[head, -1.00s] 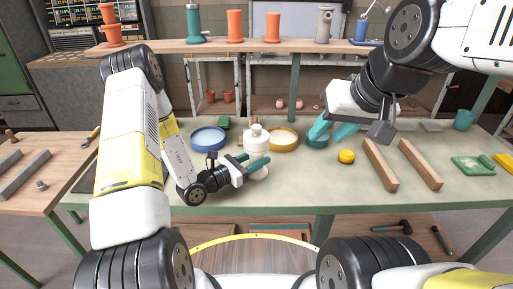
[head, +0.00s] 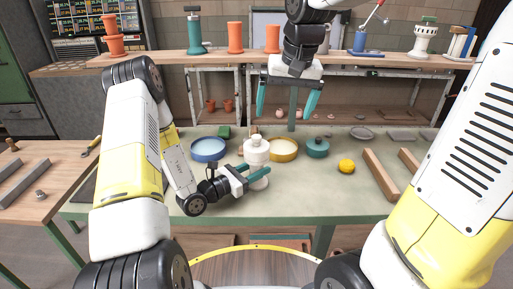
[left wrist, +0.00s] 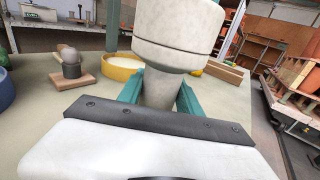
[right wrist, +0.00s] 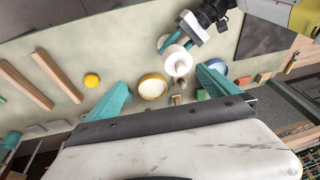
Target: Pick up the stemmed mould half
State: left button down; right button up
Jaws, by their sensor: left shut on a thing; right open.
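The stemmed mould half (head: 256,151) is a whitish piece with a wide round body above a narrower stem. It stands upright over the bench in the head view. My left gripper (head: 262,175) is shut on its stem, and the left wrist view shows the stem (left wrist: 162,90) between the teal fingers. The right wrist view shows the mould half (right wrist: 178,62) from above. Whether its foot touches the bench is unclear. My right gripper (head: 287,108) is open and empty, above the back of the bench, higher than the mould half and to its right.
On the bench (head: 310,200), a blue-rimmed dish (head: 208,157) is left of the mould half, and a yellow-rimmed dish (head: 284,157) and a teal lidded pot (head: 317,149) are right of it. A yellow ball (head: 346,166) and wooden bars (head: 380,174) lie farther right.

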pick_arm(q)
jog(key=shift+f, duration=0.2)
pick_arm(e)
jog(key=g+h, duration=0.1)
send_over(256, 144)
notch_tip(256, 144, down, 4)
jog(key=shift+a+f, duration=0.15)
jog(key=shift+f, duration=0.3)
jog(key=f, duration=0.4)
jog(key=w+f, duration=0.1)
jog(key=f, duration=0.1)
jog(key=shift+f, duration=0.25)
jog(key=shift+w+d+f, duration=0.1)
jog(key=shift+w+f, duration=0.1)
jog(key=shift+f, duration=1.1)
jog(key=shift+w+d+f, duration=0.1)
jog(key=shift+w+f, duration=0.1)
jog(key=shift+f, duration=1.1)
jog(key=c, duration=1.5)
notch_tip(256, 144, up, 10)
jog(key=shift+r, duration=0.1)
jog(key=shift+c, duration=0.2)
pick_arm(q)
jog(key=shift+r, duration=0.3)
